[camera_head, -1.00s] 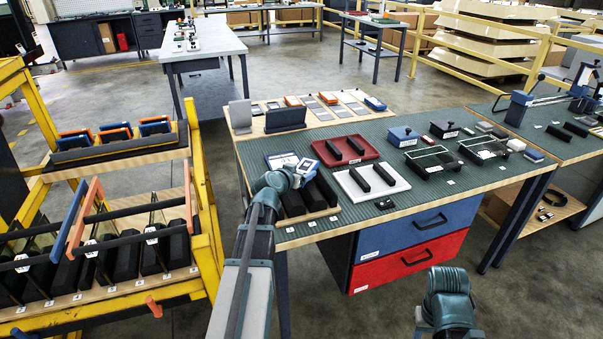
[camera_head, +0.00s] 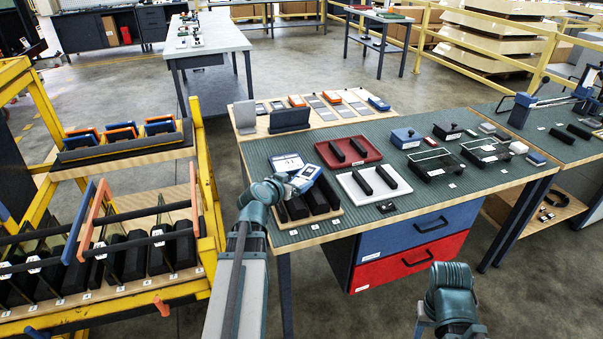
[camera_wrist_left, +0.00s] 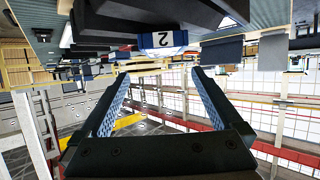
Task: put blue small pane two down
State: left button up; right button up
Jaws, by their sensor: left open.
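My left gripper (camera_head: 308,176) is over the near left corner of the green table (camera_head: 400,206), above a rack of dark blocks (camera_head: 302,208). In the left wrist view its jaws (camera_wrist_left: 160,73) are apart with nothing between them. A white label reading 2, with blue beside it (camera_wrist_left: 162,40), shows upside down just beyond the fingertips; I cannot tell whether it is the small pane's handle. A pale labelled piece (camera_head: 288,163) shows behind the gripper in the head view. My right gripper is out of view; only part of that arm shows.
A yellow trolley (camera_head: 207,180) stands left, with small blue and orange handled pieces on its upper shelf (camera_head: 130,157) and larger panes below. A red tray (camera_head: 370,157) and a white tray (camera_head: 352,189) lie right of the gripper. Open floor separates trolley and table.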

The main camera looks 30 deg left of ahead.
pick_arm(q)
jog(key=p+v, duration=0.1)
jog(key=v, duration=0.3)
jog(key=shift+w, duration=0.1)
jog(key=d+f+m+g+h, duration=0.2)
jog(key=d+f+g, duration=0.15)
jog(key=d, duration=0.75)
jog(key=d+f+m+g+h, duration=0.15)
jog(key=d+f, duration=0.25)
jog(key=d, duration=0.6)
jog(key=s+d+f+g+y, duration=0.2)
jog(key=s+d+f+g, duration=0.1)
jog(key=s+d, duration=0.4)
jog(key=s+d+f+m+g+y, duration=0.1)
jog(key=s+d+f+g+y, duration=0.1)
jog(key=s+d+g, duration=0.3)
jog(key=s+d+f, duration=0.1)
jog(key=s+d, duration=0.2)
jog(key=s, duration=0.1)
jog(key=shift+s+g, duration=0.15)
jog(key=shift+g, duration=0.25)
